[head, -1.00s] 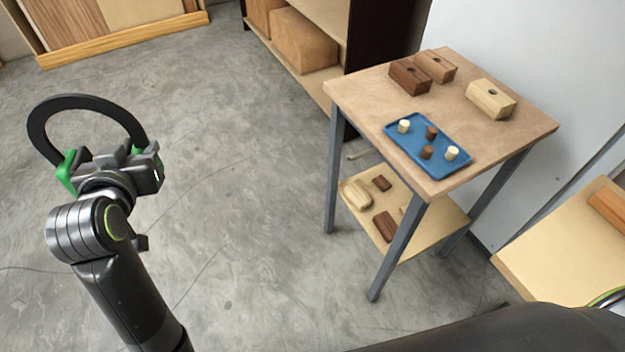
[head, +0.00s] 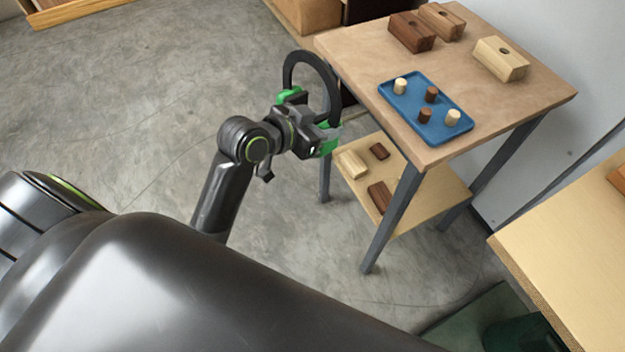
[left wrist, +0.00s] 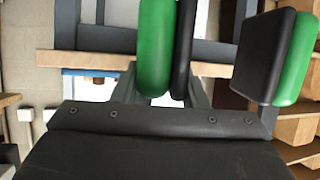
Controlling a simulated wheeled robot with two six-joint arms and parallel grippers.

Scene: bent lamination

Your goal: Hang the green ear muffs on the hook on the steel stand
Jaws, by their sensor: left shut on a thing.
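The ear muffs (head: 333,84) have a black arched headband and green cups. My left gripper (head: 311,130) is shut on them and holds them with the band upward, above the floor, in front of the wooden table's left side in the head view. In the left wrist view, one green cup (left wrist: 155,50) is at the top centre beside a black pad, and the other green cup (left wrist: 297,62) is at the right. How the fingers grip the muffs is partly hidden. The steel stand and its hook cannot be made out. My right gripper is not in view.
A steel-legged wooden table (head: 365,55) holds a blue tray (head: 412,118) with pegs and several drilled blocks. Its lower shelf (head: 425,205) holds more blocks. A pale bench (head: 560,230) stands at the right, with a dark green object (head: 520,335) below. Open floor lies left.

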